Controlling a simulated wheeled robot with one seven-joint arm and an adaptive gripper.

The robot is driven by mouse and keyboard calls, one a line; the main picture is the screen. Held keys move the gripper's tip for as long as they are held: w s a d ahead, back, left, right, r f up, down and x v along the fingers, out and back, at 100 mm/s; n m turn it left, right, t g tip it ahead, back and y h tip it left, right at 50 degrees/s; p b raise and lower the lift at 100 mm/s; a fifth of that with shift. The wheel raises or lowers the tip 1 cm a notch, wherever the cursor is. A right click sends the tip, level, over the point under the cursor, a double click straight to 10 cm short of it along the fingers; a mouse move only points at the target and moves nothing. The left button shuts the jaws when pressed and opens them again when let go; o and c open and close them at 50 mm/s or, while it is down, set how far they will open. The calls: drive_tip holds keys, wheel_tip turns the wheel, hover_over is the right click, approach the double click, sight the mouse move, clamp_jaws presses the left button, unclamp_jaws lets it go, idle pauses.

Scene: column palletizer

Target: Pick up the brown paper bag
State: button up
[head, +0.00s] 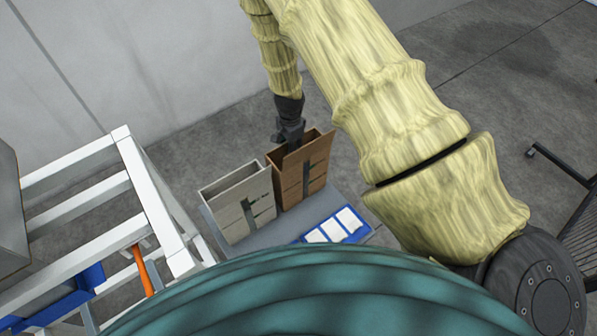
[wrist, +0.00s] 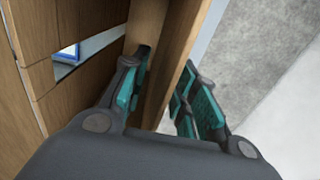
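The brown paper bag (head: 302,181) stands upright and open-topped on a grey surface, with a wood-like brown finish and a slot-like dark mark on its front. My gripper (head: 290,138) is at the bag's top rim, pointing down. In the wrist view, the bag (wrist: 165,32) has one thin wall running between my two teal-padded fingers. The fingers are apart, one on each side of that wall, with visible gaps. The lower parts of the fingertips are partly hidden by the wall in the head view.
A pale grey bag (head: 238,205) stands close to the left of the brown one. A blue tray with white cards (head: 335,228) lies in front. A white frame rack (head: 150,205) with an orange bar is at left. Bare floor lies behind.

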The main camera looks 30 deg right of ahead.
drive_tip(key=shift+f, duration=0.5)
clamp_jaws()
drive_tip(key=shift+r, duration=0.1)
